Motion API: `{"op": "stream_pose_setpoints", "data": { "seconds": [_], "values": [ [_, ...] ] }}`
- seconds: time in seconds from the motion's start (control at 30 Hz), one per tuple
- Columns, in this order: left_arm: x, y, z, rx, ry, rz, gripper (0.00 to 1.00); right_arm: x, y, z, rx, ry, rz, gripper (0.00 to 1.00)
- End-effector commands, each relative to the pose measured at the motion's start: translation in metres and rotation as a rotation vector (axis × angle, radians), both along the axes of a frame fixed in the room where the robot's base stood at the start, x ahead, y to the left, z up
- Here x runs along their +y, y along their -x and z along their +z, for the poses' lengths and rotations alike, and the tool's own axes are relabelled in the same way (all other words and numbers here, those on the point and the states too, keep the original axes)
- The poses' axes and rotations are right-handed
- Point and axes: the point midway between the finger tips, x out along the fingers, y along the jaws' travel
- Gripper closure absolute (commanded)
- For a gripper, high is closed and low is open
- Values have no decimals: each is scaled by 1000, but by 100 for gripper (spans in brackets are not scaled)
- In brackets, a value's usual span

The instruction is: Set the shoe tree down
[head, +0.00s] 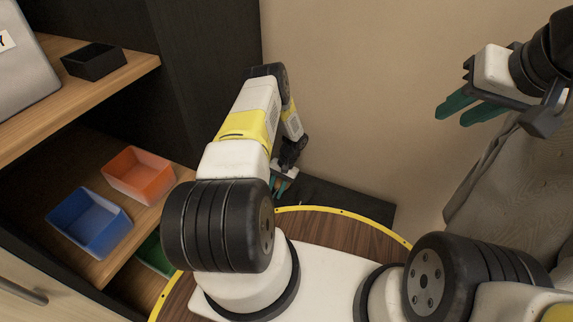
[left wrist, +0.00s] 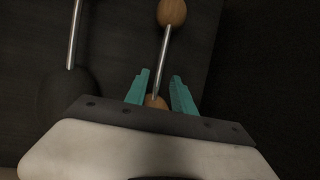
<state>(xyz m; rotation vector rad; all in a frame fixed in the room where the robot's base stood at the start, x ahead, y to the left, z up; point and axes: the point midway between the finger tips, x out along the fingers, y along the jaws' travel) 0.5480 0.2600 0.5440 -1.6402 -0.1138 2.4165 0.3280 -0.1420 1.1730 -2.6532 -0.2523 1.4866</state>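The shoe tree shows in the left wrist view as a thin metal rod with a round wooden knob (left wrist: 172,12) at its far end. Another wooden part (left wrist: 157,101) at its near end sits between the teal fingers of my left gripper (left wrist: 161,80), partly hidden by the palm edge. The fingers stand apart on either side of the rod; whether they press on the wooden part is not clear. In the head view my left gripper (head: 279,186) is low by the wall, over a dark ledge, and the shoe tree is not discernible. My right gripper (head: 468,108) is raised at upper right, fingers apart and empty.
The dark ledge (head: 345,202) runs along the wall. Left of the shoe tree lies another metal rod (left wrist: 75,35) with a dark rounded end. Wooden shelves at left hold a black tray (head: 94,61), orange bin (head: 139,174) and blue bin (head: 90,222). Grey fabric hangs at right.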

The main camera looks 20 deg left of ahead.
Motion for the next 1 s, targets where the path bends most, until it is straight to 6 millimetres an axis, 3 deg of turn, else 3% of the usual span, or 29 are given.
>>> {"op": "stream_pose_setpoints", "data": {
  "seconds": [0.27, 0.77, 0.87, 1.0],
  "values": [
    [-2, -5, 12, -3, -1, -1, 70, 0, 0, 0, 0, 0, 0, 70],
    [-16, -31, 81, -11, 2, 0, 70, 0, 0, 0, 0, 0, 0, 70],
    [-17, -43, 112, -41, 7, 4, 70, 0, 0, 0, 0, 0, 0, 70],
    [-20, -60, 180, -107, 24, 11, 70, 0, 0, 0, 0, 0, 0, 70]
  ]
}}
